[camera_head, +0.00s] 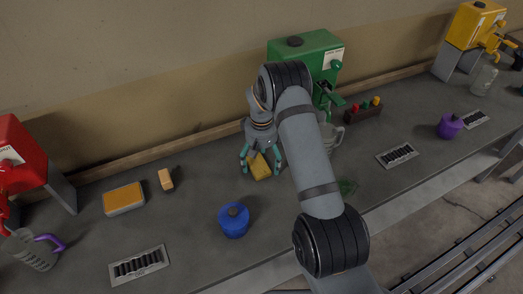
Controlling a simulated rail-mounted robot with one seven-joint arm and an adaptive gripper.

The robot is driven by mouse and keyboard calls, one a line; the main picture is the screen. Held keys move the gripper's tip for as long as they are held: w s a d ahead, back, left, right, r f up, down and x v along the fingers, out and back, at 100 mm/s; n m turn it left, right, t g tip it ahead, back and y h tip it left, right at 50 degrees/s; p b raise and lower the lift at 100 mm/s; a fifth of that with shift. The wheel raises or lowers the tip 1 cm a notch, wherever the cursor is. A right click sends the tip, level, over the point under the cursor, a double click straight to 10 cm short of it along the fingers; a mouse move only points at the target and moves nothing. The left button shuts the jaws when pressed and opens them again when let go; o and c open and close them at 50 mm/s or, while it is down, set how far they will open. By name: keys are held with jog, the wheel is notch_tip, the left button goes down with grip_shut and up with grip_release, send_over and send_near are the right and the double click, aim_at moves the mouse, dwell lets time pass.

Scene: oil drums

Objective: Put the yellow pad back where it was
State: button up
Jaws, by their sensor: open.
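The yellow pad (261,168) lies on the grey counter near the middle of the view, left of my arm. My gripper (262,174) is over it with its teal fingers spread to either side. The jaws are open, and the pad shows between them. Whether a finger touches the pad cannot be told. Part of the pad's far end is hidden by the gripper.
An orange-topped pale block (124,198) and a smaller orange block (166,179) lie to the left. A blue canister (234,220) stands in front. A green dispenser (305,50) is behind my arm, with a glass jug (331,139) beside it. A grate (139,265) lies front left.

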aim_at(262, 163)
notch_tip(262, 163, up, 10)
jog(key=b, duration=0.3)
jog(key=shift+w+r, duration=0.15)
jog(key=shift+w, duration=0.15)
jog(key=f, duration=0.3)
jog(key=f+p, duration=0.1)
jog(key=f, duration=0.3)
jog(key=f+p, duration=0.1)
jog(key=f, duration=0.3)
jog(key=shift+s, duration=0.3)
notch_tip(262, 163, up, 4)
jog(key=shift+f, duration=0.25)
jog(key=shift+r, duration=0.45)
